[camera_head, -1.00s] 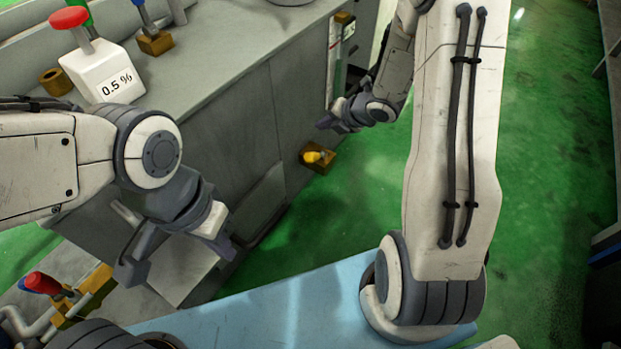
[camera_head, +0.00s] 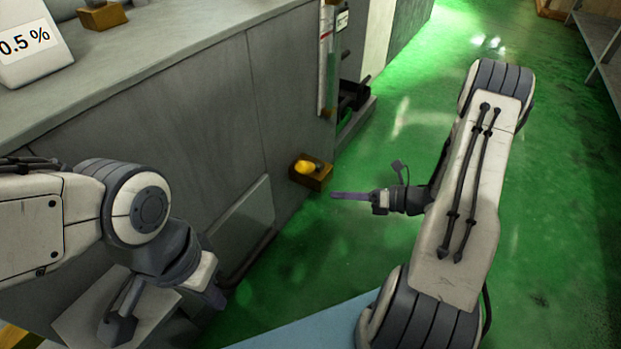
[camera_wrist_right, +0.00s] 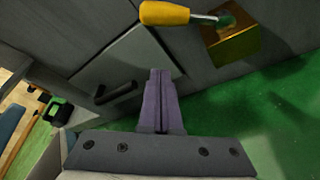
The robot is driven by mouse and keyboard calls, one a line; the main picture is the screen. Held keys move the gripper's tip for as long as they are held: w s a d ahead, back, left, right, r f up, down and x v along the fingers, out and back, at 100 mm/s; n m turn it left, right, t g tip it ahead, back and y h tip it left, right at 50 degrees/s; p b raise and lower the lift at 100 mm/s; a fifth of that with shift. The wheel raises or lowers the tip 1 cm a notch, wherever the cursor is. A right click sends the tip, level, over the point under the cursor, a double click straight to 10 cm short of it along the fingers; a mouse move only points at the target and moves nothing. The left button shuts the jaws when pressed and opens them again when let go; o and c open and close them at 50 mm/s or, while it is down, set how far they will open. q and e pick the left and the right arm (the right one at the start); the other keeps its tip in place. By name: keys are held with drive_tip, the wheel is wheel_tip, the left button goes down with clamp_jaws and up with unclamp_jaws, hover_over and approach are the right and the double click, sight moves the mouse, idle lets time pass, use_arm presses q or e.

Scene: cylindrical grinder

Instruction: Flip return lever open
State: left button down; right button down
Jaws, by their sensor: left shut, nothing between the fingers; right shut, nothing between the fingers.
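A lever with a yellow handle (camera_head: 304,167) is mounted on a brass block (camera_head: 318,180) low on the side of the grey machine. In the right wrist view, the yellow handle (camera_wrist_right: 165,14) points left from its pivot on the brass block (camera_wrist_right: 238,47). My right gripper (camera_head: 336,196) is shut and empty, just right of and slightly below the block, apart from it. In the right wrist view its closed fingers (camera_wrist_right: 160,78) point up, below the handle. My left gripper (camera_head: 165,308) is shut and empty at the lower left, away from the lever.
The grey machine cabinet (camera_head: 200,100) fills the left side, with a white "0.5 %" block (camera_head: 30,45) on top. Green floor (camera_head: 400,150) is open around my right arm. A dark bar handle (camera_wrist_right: 116,93) shows left of the right fingers.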

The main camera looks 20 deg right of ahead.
sight(311, 167)
drive_tip(key=b+x, duration=0.2)
drive_tip(key=x, duration=0.8)
drive_tip(key=shift+w+d+r+p, duration=0.3)
drive_tip(key=shift+r+p, duration=0.1)
drive_tip(key=shift+r, duration=0.1)
drive_tip(key=shift+w+d+r+p, duration=0.25)
drive_tip(key=shift+w+r+p, duration=0.1)
drive_tip(key=shift+r, duration=0.2)
drive_tip(key=shift+w+d+r+p, duration=0.2)
drive_tip(key=shift+d+r+p, duration=0.1)
drive_tip(key=shift+r+p, duration=0.15)
